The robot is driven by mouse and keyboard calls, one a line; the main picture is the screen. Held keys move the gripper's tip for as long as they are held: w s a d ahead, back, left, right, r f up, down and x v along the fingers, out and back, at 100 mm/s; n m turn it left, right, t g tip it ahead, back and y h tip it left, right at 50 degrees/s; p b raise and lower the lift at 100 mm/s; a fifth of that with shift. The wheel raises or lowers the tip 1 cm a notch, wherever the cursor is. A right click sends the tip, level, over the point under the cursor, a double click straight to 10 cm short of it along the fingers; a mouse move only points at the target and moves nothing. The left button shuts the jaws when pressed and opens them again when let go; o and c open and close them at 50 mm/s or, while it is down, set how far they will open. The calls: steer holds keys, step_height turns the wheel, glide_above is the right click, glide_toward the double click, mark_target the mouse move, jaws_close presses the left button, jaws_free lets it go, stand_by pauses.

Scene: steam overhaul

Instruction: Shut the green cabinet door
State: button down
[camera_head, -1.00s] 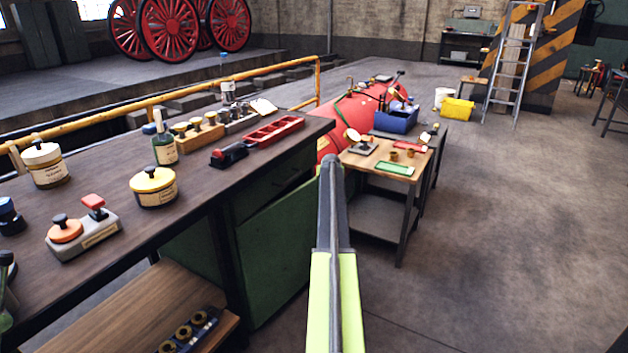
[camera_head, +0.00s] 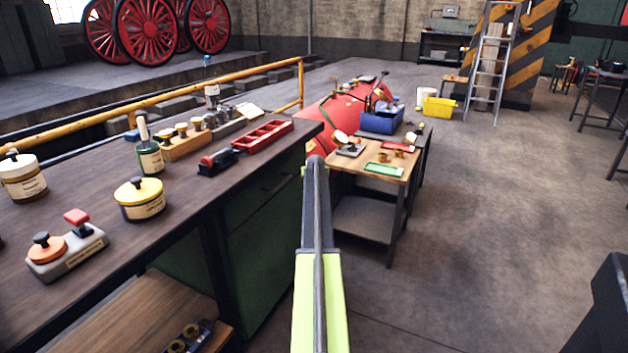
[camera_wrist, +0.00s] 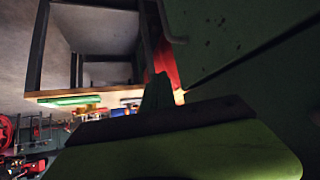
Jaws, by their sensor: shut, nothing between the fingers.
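The green cabinet (camera_head: 236,212) stands under the right end of the workbench. Its green door (camera_head: 262,262) is below the drawer front and looks about flush with the cabinet; any small gap is too dark to tell. In the wrist view the green front (camera_wrist: 240,80) fills the right side, with a straight dark seam and a small handle (camera_wrist: 175,22). My gripper (camera_head: 316,162) is shut and empty, just right of the cabinet front in the head view. It also shows in the wrist view (camera_wrist: 158,92). I cannot tell whether it touches the door.
The dark bench top (camera_head: 95,225) holds tins, a bottle and a red tray (camera_head: 263,135). A small wooden table (camera_head: 350,170) stands just beyond my gripper, near a red boiler (camera_head: 335,108). Open floor (camera_head: 480,230) lies right. A dark shape at lower right is unclear.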

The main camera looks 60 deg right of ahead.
steer(key=s+d+r+p, duration=0.1)
steer(key=s+r+p, duration=0.5)
steer(key=s, duration=0.4)
steer(key=shift+s+r+p, duration=0.25)
steer(key=shift+r+p, duration=0.1)
